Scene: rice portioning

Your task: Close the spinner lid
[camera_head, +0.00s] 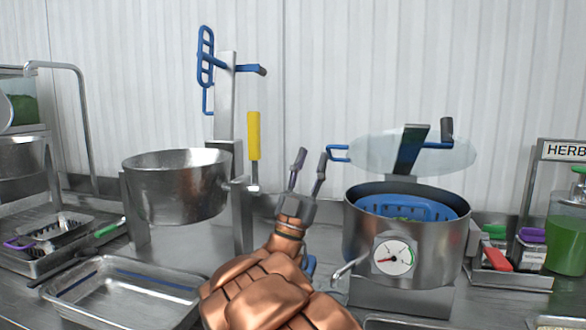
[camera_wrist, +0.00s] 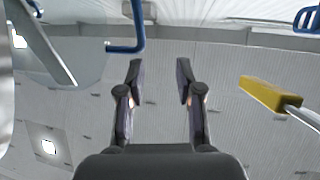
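The spinner (camera_head: 435,255) is a steel pot with a round dial on its front, at the right of the head view. A blue basket (camera_head: 400,207) with some green contents sits inside it. Its clear round lid (camera_head: 390,155) is raised and tilted above the pot, with a dark blue bar across it and a blue handle (camera_head: 340,153) at its left edge. My gripper (camera_head: 310,157) is open and empty, just left of that handle and apart from it. In the wrist view, the open fingers (camera_wrist: 160,68) have a blue bent rod (camera_wrist: 128,45) near the left fingertip.
A yellow-handled tool (camera_head: 253,137) stands upright left of my gripper and shows in the wrist view (camera_wrist: 270,94). A steel bowl (camera_head: 180,200) and an empty tray (camera_head: 120,300) are at left. A green bottle (camera_head: 565,240) and a red-handled utensil (camera_head: 497,260) are at right.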

